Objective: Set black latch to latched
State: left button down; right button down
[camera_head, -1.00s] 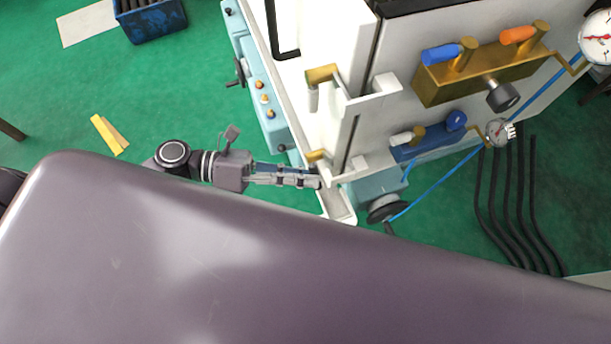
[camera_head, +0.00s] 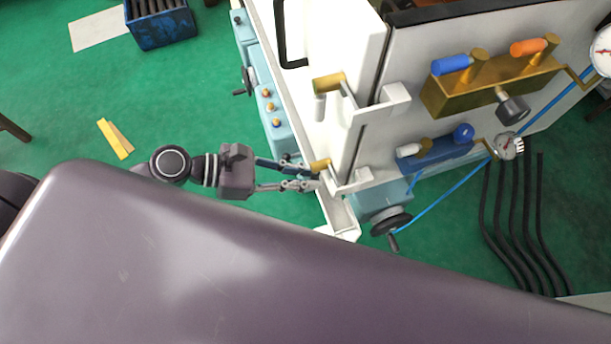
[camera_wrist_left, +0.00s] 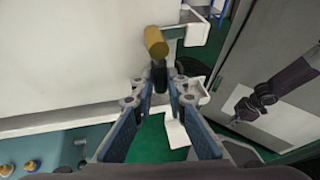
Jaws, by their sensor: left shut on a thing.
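The black latch shows in the left wrist view as a brass hub (camera_wrist_left: 156,42) with a black grip (camera_wrist_left: 159,74) hanging from it, on the white machine door. In the head view its brass hub (camera_head: 320,165) is at the lower door edge, beside a white bracket (camera_head: 352,181); its black grip is hidden there. My left gripper (camera_head: 312,177) comes in from the left, its fingertips at the latch. In the left wrist view the left gripper (camera_wrist_left: 160,86) has its fingers converging on the black grip. Part of my right gripper (camera_wrist_left: 247,107) seems to show at the right; its jaws are unclear.
A second latch with a pale grip (camera_head: 320,105) sits higher on the door edge. A handwheel (camera_head: 390,220) stands below the lower bracket. A brass valve block (camera_head: 445,92) and blue valve (camera_head: 440,150) are on the right panel.

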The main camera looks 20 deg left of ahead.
dwell(0.3)
pick_arm(q)
jog(key=c, duration=1.9)
grip_release()
jog(key=v, duration=1.2)
